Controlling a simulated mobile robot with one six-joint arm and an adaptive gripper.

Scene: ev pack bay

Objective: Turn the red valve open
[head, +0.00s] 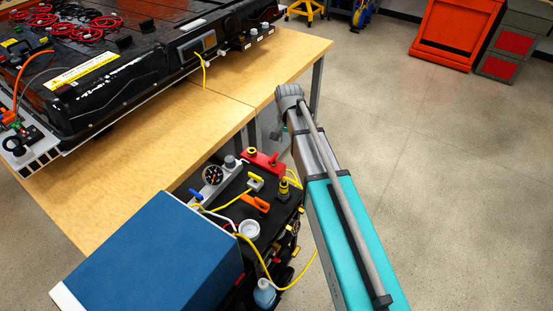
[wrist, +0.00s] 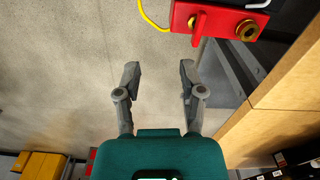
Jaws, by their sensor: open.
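The red valve shows as a red block (wrist: 225,14) with a stubby red handle (wrist: 199,22) and a round brass fitting at the top right of the wrist view. In the head view the red block (head: 264,161) sits at the far edge of the black cart top, left of my arm. My gripper (wrist: 160,72) is open and empty, its two grey fingers spread over bare floor in the wrist view. The valve lies beyond the fingertips, apart from them. In the head view I cannot make out the gripper's fingers.
The black cart carries a gauge (head: 212,174), yellow, blue and orange handles (head: 255,203) and yellow hoses. A blue box (head: 150,255) stands in front. The wooden table (head: 215,110) with a battery pack (head: 110,70) lies beyond.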

